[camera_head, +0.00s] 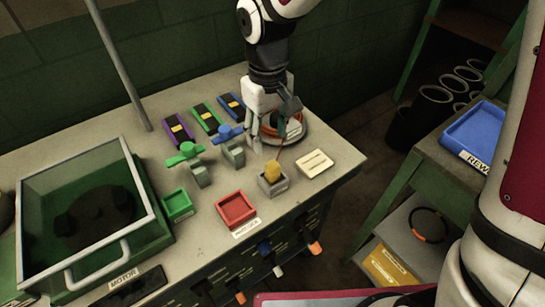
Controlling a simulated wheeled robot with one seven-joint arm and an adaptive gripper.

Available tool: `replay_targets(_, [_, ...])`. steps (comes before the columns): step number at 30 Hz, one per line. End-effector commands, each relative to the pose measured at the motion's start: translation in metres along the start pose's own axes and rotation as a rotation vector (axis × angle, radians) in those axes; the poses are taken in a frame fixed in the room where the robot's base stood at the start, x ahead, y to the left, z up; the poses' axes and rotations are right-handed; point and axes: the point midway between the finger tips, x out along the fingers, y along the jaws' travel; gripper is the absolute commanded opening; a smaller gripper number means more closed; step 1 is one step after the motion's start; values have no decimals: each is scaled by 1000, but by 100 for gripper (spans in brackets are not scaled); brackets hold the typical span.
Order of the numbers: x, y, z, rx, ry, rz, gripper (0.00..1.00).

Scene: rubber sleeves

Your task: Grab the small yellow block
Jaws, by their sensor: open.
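A small yellow block (273,171) with a rough, lumpy look stands in a small grey holder (274,186) near the front right of the workbench. My gripper (272,138) hangs down over the bench behind the block, open, with a pale finger at left and a dark finger at right. It appears apart from the block. The block's lower part is hidden in the holder.
A coiled orange cable (290,130) lies by my gripper. A cream plate (314,164) and a red tray (236,208) flank the holder. Green and blue clamps (230,140) stand left. A glass-lidded box (140,190) fills the bench's left side.

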Motion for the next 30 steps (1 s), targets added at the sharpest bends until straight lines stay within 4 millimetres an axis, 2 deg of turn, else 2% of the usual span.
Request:
replay_targets(3, [25, 0, 2, 0, -6, -1, 48])
replay_targets(7, [44, 1, 1, 1, -3, 0, 48])
replay_targets(16, [66, 2, 4, 1, -3, 0, 48])
replay_targets(24, [102, 5, 9, 1, -3, 0, 48])
replay_targets(30, [108, 6, 8, 2, 0, 1, 48])
